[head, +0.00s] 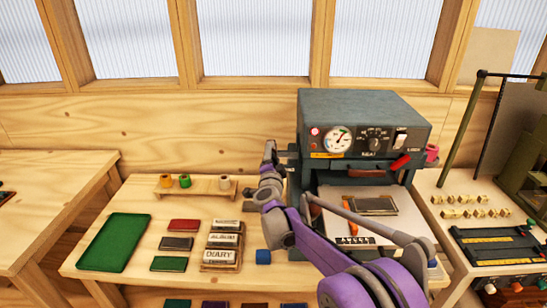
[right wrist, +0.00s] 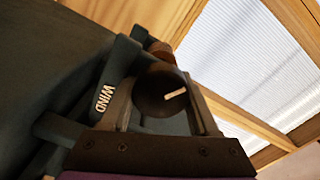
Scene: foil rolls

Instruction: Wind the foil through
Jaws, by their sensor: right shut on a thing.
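The grey foil machine (head: 365,108) stands at the back right of the table, with a lit red lamp, a dial and a switch on its front. My right gripper (head: 270,153) is at the machine's left side. In the right wrist view, my right gripper (right wrist: 164,100) is shut on a dark round knob (right wrist: 160,88) with a white mark, beside the word WIND. A copper-brown roll end (right wrist: 160,48) shows just behind the knob. A pink roll (head: 432,153) sticks out at the machine's right side. The foil's path inside is hidden. My left gripper is not in view.
A small wooden rack (head: 194,187) holds several spools. A green tray (head: 114,242), coloured books (head: 184,225) and labelled blocks (head: 222,240) lie on the table. A dark plate (head: 373,206) rests on the machine's pale bed. Another table (head: 50,190) stands left.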

